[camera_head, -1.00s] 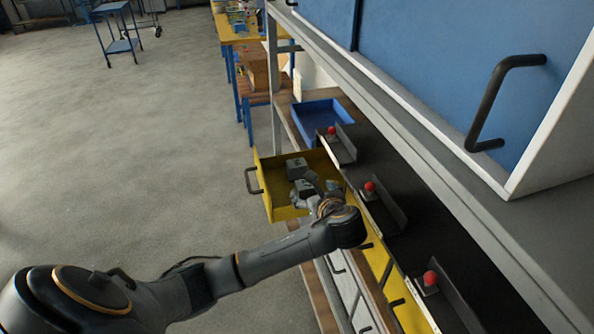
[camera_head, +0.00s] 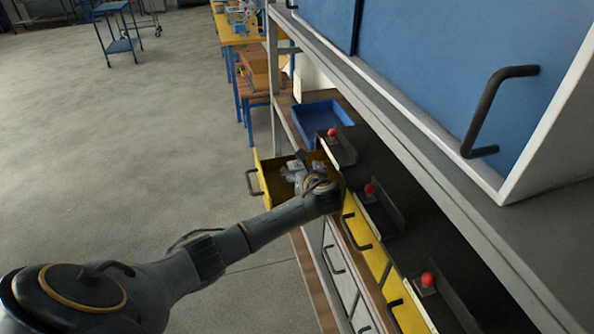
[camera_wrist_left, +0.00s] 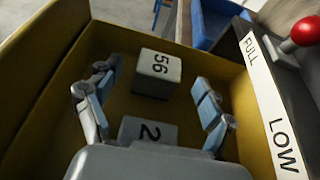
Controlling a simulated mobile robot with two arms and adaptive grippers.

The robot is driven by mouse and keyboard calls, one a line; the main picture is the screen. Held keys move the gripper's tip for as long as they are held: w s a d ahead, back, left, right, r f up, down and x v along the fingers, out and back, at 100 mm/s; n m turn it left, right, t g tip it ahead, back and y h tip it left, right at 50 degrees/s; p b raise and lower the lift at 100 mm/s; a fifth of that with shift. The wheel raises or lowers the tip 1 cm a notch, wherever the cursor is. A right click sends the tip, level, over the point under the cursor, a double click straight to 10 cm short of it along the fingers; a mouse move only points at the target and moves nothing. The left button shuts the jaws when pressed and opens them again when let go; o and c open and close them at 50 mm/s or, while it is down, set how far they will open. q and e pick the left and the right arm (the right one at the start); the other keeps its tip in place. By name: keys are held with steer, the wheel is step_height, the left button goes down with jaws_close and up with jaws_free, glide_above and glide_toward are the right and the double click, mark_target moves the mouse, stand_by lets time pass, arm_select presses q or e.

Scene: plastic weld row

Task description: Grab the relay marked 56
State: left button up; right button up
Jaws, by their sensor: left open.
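The relay marked 56 (camera_wrist_left: 157,73) is a grey block in the open yellow drawer (camera_head: 264,184). In the left wrist view it lies on the drawer floor, beyond and between my open fingers, not touching them. A second grey block, marked 2 (camera_wrist_left: 147,131), lies nearer my wrist and is partly hidden by the gripper body. My left gripper (camera_wrist_left: 153,98) is open, empty and pointing down into the drawer. In the head view my left gripper (camera_head: 297,172) and wrist cover much of the drawer, so the blocks are hard to make out there.
Drawer walls (camera_wrist_left: 38,92) stand close on both sides of my fingers. A ledge labelled FULL and LOW (camera_wrist_left: 271,108) with a red knob (camera_wrist_left: 305,31) borders the drawer on the right. A blue bin (camera_head: 322,120) stands behind. Grey floor lies open to the left.

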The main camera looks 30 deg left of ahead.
arm_select(q)
steer(key=shift+x, duration=1.05)
steer(key=c, duration=1.3)
steer(key=shift+c, duration=0.3)
